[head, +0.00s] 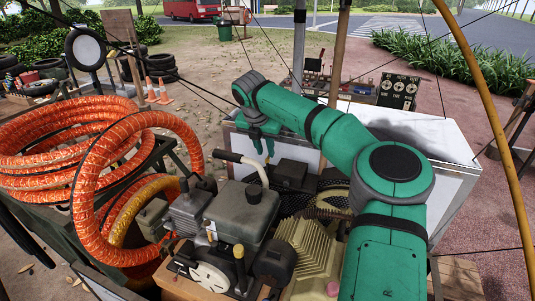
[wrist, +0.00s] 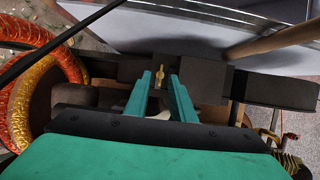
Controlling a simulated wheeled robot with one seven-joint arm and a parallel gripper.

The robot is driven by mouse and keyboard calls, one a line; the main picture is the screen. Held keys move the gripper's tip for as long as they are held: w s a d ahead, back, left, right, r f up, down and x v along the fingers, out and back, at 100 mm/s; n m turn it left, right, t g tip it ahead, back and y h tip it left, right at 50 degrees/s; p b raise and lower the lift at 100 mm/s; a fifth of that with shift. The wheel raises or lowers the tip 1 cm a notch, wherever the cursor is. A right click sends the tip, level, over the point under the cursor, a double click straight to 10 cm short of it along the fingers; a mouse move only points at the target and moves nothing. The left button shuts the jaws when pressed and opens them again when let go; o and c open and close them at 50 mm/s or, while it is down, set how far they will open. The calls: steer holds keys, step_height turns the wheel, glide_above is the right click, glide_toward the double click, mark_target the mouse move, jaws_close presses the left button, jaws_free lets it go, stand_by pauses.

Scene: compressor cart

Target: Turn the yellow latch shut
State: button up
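The yellow latch (wrist: 159,76) is a small upright tab on a dark block (wrist: 190,74) in the wrist view. My gripper (wrist: 160,80) is open, with its two green fingers on either side of the latch. The latch shows in the gap, and I see space between it and each finger. Whether the fingertips reach its depth is hard to tell. In the head view my gripper (head: 263,150) points down behind the engine.
A grey engine (head: 240,210) with a pale curved handle stands in front of my gripper. Orange hose coils (head: 95,150) fill the left side. A pale metal panel (head: 420,130) lies behind my arm. A wooden pole (head: 340,50) rises behind my arm.

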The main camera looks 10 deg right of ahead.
steer(key=shift+x, duration=1.4)
steer(key=shift+d, duration=0.1)
jaws_close()
